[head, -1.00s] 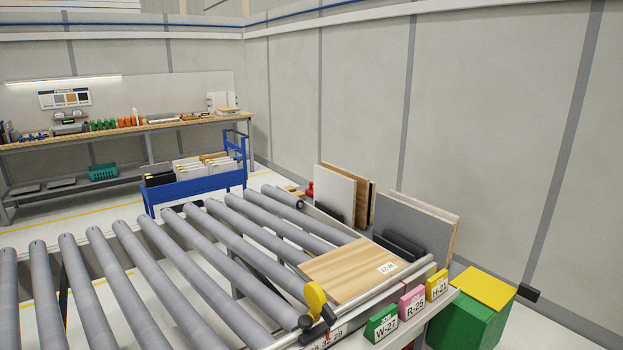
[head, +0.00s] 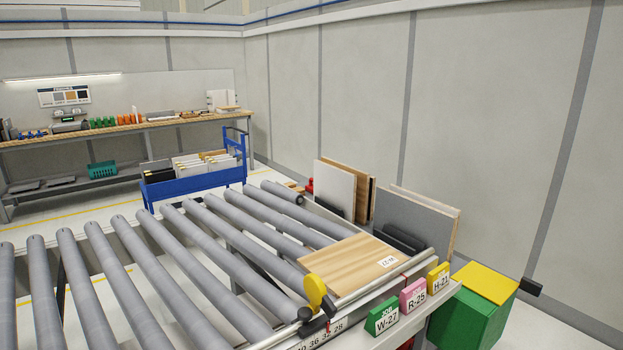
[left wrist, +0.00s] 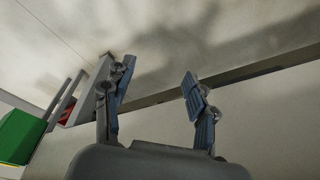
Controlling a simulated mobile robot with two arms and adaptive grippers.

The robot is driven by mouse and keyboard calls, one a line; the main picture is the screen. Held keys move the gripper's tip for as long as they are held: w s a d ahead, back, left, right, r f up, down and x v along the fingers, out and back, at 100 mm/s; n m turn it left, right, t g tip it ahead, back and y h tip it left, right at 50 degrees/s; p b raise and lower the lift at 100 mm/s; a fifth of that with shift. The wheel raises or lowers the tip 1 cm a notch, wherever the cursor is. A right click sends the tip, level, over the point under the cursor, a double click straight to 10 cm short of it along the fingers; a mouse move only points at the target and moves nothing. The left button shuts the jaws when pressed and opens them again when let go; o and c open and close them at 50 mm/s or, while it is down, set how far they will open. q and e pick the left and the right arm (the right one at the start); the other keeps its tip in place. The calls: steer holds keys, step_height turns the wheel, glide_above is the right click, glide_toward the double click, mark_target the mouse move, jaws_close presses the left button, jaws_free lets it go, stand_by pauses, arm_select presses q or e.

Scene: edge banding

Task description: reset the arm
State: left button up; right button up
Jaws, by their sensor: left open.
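My left gripper (left wrist: 160,98) shows in the left wrist view with its two fingers spread apart and nothing between them. Behind it are a pale floor and wall. No gripper shows in the head view. My right gripper is not in either view. In the head view a wood-grain board (head: 352,263) with a small white label lies flat on the right end of the roller conveyor (head: 200,250).
Green (head: 382,318), pink (head: 413,296) and yellow (head: 439,278) tags stand along the conveyor's front ledge. A green bin with a yellow top (head: 470,305) stands at right. Panels (head: 415,225) lean behind the board. A blue cart (head: 195,183) and a workbench (head: 120,130) are farther back.

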arm_select(q)
steer(key=s+f+b, duration=0.1)
steer(key=s+f, duration=0.1)
steer(key=f, duration=0.6)
steer(key=s+f+b, duration=0.1)
steer(key=s+f, duration=0.1)
steer(key=f, duration=0.6)
steer(key=s+a+f+g+b, duration=0.1)
steer(key=s+a+f+b, duration=0.2)
steer(key=s+f, duration=1.2)
step_height(320, 180, down, 4)
steer(key=shift+s+a+g+b, duration=0.15)
steer(key=shift+s+g+b, duration=0.25)
steer(key=shift+b, duration=0.4)
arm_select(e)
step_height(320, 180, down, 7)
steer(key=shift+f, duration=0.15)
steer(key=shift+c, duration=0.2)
